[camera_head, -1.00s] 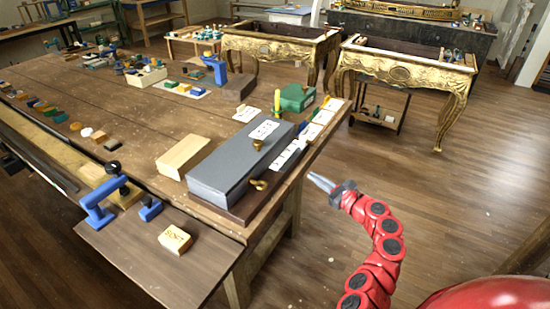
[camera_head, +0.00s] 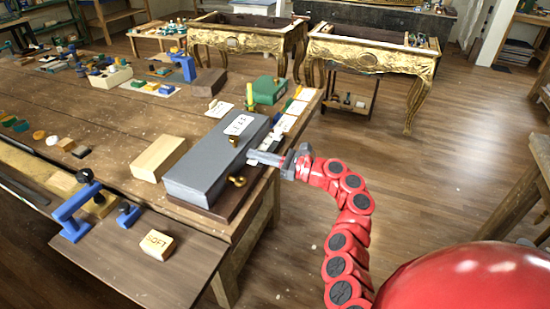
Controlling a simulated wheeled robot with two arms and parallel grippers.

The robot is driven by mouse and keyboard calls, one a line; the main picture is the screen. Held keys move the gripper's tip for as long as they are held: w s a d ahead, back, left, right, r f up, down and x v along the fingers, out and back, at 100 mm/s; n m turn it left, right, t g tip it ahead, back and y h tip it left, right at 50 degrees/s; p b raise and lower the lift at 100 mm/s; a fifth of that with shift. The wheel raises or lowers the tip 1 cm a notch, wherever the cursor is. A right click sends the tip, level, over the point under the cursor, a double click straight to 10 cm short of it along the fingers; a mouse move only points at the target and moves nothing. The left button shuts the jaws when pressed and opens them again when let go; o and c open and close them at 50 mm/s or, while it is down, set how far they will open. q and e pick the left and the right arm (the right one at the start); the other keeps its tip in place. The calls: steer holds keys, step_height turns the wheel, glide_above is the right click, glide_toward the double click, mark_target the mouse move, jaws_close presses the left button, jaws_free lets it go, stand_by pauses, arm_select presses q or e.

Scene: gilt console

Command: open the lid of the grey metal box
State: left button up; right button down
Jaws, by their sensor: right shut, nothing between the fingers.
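The grey metal box (camera_head: 205,168) lies closed on a dark wooden base near the right edge of the workbench. A white label (camera_head: 238,124) is on its lid, and a brass fitting (camera_head: 238,181) shows at its front right side. My right gripper (camera_head: 250,157) is shut and empty, its fingertips at the right side of the box. I cannot tell whether they touch it. The fingers hide part of that side. My left gripper is not in view.
A pale wooden block (camera_head: 159,157) lies left of the box. A block marked SOFT (camera_head: 157,244) and a blue clamp (camera_head: 76,212) are in front. A green object (camera_head: 268,90) stands behind the box. Gilt console tables (camera_head: 372,56) stand beyond open floor.

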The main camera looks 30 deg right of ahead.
steer(key=shift+w+a+r, duration=0.25)
steer(key=shift+r, duration=0.3)
steer(key=shift+w+a+r, duration=0.25)
steer(key=shift+r, duration=0.3)
steer(key=shift+a+r+p, duration=0.1)
steer(key=shift+r+p, duration=0.25)
steer(key=shift+a, duration=0.1)
